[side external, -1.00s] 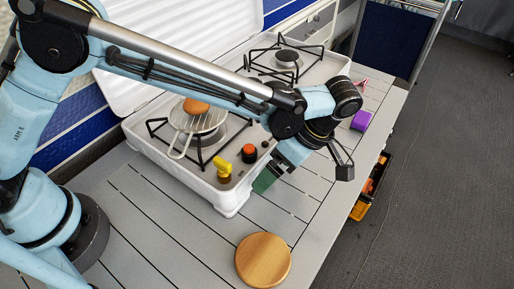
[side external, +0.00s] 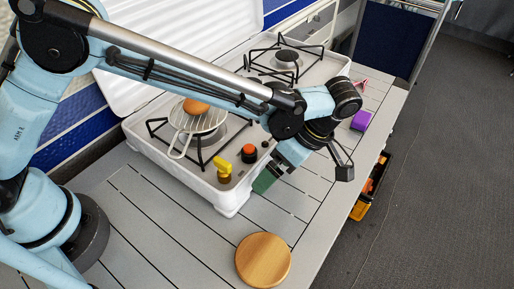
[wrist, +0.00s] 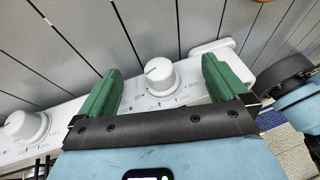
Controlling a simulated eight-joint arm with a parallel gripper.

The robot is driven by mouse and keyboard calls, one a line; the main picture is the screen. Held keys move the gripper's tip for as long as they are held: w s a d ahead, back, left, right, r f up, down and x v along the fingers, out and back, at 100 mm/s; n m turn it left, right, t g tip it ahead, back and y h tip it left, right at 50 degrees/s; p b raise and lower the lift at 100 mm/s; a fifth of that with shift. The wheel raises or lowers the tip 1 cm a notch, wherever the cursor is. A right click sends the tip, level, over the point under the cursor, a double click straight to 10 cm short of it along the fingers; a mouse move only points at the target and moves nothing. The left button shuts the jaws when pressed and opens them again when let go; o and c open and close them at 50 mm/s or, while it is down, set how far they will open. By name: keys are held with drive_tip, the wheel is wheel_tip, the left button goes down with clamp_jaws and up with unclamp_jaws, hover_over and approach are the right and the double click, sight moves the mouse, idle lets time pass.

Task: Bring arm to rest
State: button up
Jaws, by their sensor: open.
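My gripper (side external: 264,181) hangs beside the front of the white camp stove (side external: 231,201), above the slatted table. In the wrist view its two green fingers (wrist: 160,88) are spread wide and empty. A white stove knob (wrist: 160,74) shows between and beyond them, and I cannot tell how far off it is. A second white knob (wrist: 26,124) is at the left of the wrist view. My arm reaches across above the stove.
A wire rack (side external: 183,146) with a round orange-brown item (side external: 196,106) sits over the near burner. A wooden disc (side external: 263,260) lies on the table (side external: 180,235).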

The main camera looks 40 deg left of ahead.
drive_tip(key=t, duration=0.2)
drive_tip(key=s+t, duration=0.1)
drive_tip(key=t, duration=0.2)
drive_tip(key=shift+f+n, duration=0.2)
drive_tip(key=shift+n, duration=0.2)
drive_tip(key=v, duration=0.7)
drive_tip(key=shift+w+a+f+m+g, duration=0.15)
drive_tip(key=shift+w+a+f+g, duration=0.3)
drive_tip(key=shift+w+f+g, duration=0.4)
drive_tip(key=shift+w+a+f+m+g, duration=0.15)
drive_tip(key=shift+w+a+f+g, duration=0.4)
drive_tip(key=shift+g, duration=0.5)
